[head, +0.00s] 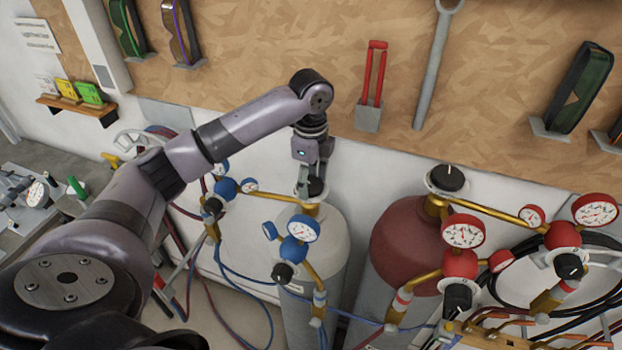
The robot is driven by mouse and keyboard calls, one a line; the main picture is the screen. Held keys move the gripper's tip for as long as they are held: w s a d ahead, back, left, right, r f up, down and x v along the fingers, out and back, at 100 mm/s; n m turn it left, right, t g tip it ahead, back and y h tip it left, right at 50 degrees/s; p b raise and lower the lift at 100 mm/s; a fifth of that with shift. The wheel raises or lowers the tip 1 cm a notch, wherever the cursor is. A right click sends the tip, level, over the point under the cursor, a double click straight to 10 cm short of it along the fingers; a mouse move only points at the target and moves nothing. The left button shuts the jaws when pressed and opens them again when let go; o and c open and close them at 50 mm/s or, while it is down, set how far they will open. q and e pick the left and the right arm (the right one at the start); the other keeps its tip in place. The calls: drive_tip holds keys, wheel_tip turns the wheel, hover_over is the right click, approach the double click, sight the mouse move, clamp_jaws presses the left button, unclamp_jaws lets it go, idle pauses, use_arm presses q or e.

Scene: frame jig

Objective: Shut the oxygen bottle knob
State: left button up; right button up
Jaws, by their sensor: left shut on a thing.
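The oxygen bottle (331,236) is the pale grey cylinder with blue gauges, in the lower middle of the head view. Its black knob (316,188) sits on top of the brass valve. My left gripper (310,178) reaches down from above and is shut on this knob, its fingers partly covering it. A blue regulator with a white-faced gauge (303,228) hangs on the brass fitting in front of the bottle. My right gripper is not in view.
A red-topped bottle (400,240) stands close on the right, with its own black knob (447,178) and red gauges (463,231). Blue and red hoses (243,277) hang below. The wooden wall panel (250,50) with hung tools is behind.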

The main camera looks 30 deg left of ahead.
sight(311, 184)
use_arm(q)
drive_tip(key=m, duration=0.5)
drive_tip(key=shift+r+m, duration=0.1)
drive_tip(key=shift+m, duration=0.2)
drive_tip(key=m, duration=0.5)
drive_tip(key=shift+a+m, duration=0.1)
drive_tip(key=shift+m, duration=0.2)
drive_tip(key=shift+r, duration=0.1)
drive_tip(key=o, duration=0.8)
drive_tip(key=shift+c, duration=0.2)
drive_tip(key=o, duration=0.4)
wheel_tip(311, 184, up, 12)
drive_tip(key=shift+f, duration=0.15)
drive_tip(key=shift+f, duration=0.1)
